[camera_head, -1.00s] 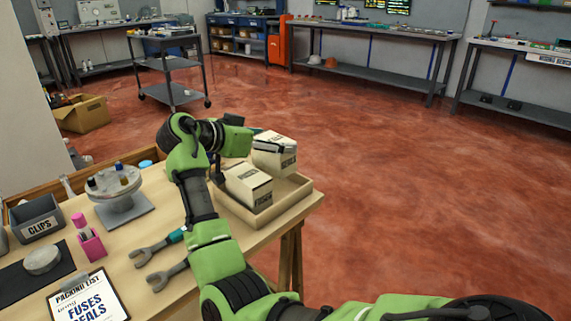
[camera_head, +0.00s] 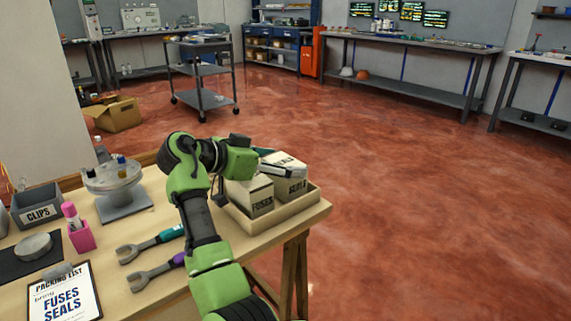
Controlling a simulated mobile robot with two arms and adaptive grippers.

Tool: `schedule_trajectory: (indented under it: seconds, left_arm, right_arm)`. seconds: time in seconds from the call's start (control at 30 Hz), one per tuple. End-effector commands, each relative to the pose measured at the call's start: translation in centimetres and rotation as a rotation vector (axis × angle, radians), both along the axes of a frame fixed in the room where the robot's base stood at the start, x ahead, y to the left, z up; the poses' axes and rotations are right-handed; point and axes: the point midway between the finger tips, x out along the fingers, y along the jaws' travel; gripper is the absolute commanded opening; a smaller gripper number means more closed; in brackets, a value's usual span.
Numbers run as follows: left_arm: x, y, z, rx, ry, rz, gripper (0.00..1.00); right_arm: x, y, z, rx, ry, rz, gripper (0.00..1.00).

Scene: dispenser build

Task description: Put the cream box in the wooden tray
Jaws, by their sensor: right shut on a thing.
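The wooden tray (camera_head: 313,199) sits at the right corner of the table. A cream box labelled SEALS (camera_head: 292,184) is inside the tray's outline on its right side, its lower part low between the walls. I cannot see whether its base touches the tray floor. My right gripper (camera_head: 268,163) is shut on this box at its top left, with the fingers partly hidden by the wrist. Another cream box, labelled FUSES (camera_head: 261,200), stands in the tray's left part, partly hidden behind my right arm. My left gripper is out of view.
Two wrenches (camera_head: 150,247), a clipboard packing list (camera_head: 64,297), a pink pen cup (camera_head: 81,238), a CLIPS bin (camera_head: 38,207) and a round stand (camera_head: 122,199) are on the table (camera_head: 215,285). Open floor lies beyond the tray.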

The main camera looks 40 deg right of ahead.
Motion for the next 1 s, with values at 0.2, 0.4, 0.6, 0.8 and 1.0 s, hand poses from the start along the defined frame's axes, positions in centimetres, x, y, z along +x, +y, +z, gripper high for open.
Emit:
schedule_trajectory:
  seconds: [0.2, 0.4, 0.6, 0.8, 1.0]
  left_arm:
    - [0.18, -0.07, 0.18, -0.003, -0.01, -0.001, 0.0]
    - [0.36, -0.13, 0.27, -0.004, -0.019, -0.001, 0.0]
    - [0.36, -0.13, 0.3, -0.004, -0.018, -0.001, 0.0]
    - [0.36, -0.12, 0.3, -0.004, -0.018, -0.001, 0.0]
    - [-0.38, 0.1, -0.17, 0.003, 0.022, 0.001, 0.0]
  right_arm:
    - [0.0, 0.08, 0.09, -0.002, -0.001, 0.001, 0.48]
    - [0.0, 0.06, -0.16, -0.002, -0.001, 0.0, 0.48]
    - [0.0, 0.05, -0.2, 0.0, 0.0, 0.0, 0.93]
    - [-0.01, 0.04, -0.18, 0.0, 0.0, 0.0, 0.93]
    - [0.0, -0.23, 0.21, 0.0, 0.0, -0.001, 0.93]
